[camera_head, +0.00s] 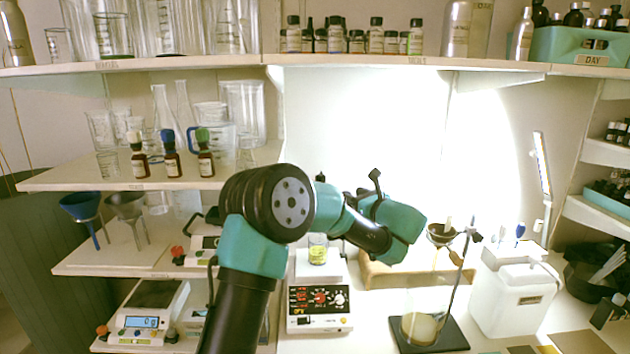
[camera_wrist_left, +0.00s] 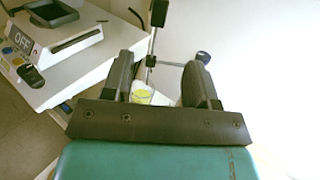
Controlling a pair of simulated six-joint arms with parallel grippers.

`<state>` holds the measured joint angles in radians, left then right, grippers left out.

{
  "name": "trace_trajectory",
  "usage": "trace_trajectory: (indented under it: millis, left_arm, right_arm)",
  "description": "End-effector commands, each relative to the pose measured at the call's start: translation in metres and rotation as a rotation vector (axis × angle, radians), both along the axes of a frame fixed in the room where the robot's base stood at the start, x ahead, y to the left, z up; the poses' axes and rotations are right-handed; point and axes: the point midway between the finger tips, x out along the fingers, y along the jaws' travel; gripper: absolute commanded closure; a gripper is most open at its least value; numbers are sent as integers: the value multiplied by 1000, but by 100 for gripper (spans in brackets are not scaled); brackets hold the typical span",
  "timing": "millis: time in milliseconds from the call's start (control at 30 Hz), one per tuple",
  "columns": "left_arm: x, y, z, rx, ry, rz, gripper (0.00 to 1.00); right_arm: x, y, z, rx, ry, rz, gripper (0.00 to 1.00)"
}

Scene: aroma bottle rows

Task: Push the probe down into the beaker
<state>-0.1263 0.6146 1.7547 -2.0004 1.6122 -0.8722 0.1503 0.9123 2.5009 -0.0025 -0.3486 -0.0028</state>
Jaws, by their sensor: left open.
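In the left wrist view a beaker with yellow-green liquid (camera_wrist_left: 142,97) shows low between my fingers, beside the left finger. A stand with a dark upright rod (camera_wrist_left: 157,16) and a crossbar with a round dark knob (camera_wrist_left: 203,57) is just beyond the fingers. I cannot clearly make out the probe. My left gripper (camera_wrist_left: 161,72) is open with its fingers apart; in the head view my wrist hides its fingertips. My right gripper is not in view.
A ring stand (camera_head: 461,270) with a funnel and a large beaker (camera_head: 424,322) stands right of my wrist. A white canister (camera_head: 513,299) is further right. Shelves of glassware and brown bottles (camera_head: 172,160) are at left. A device marked OFF (camera_wrist_left: 25,43) shows in the wrist view.

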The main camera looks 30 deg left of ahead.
Motion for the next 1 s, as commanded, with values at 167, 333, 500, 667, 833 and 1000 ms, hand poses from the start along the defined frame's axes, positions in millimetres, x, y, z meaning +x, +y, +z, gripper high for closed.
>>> trace_trajectory:
  millis: [167,333,500,667,833,1000]
  left_arm:
    - [2,4,-1,-2,1,1,47]
    - [7,18,-1,-3,1,3,47]
    - [17,43,-1,-3,0,3,47]
    - [28,68,-2,-3,1,2,47]
    - [39,95,-1,-3,0,3,47]
    - [50,121,-2,-4,2,2,47]
  right_arm:
    - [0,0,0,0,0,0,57]
    - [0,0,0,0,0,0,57]
    - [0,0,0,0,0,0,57]
    - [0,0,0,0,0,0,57]
    - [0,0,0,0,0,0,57]
    - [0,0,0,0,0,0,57]
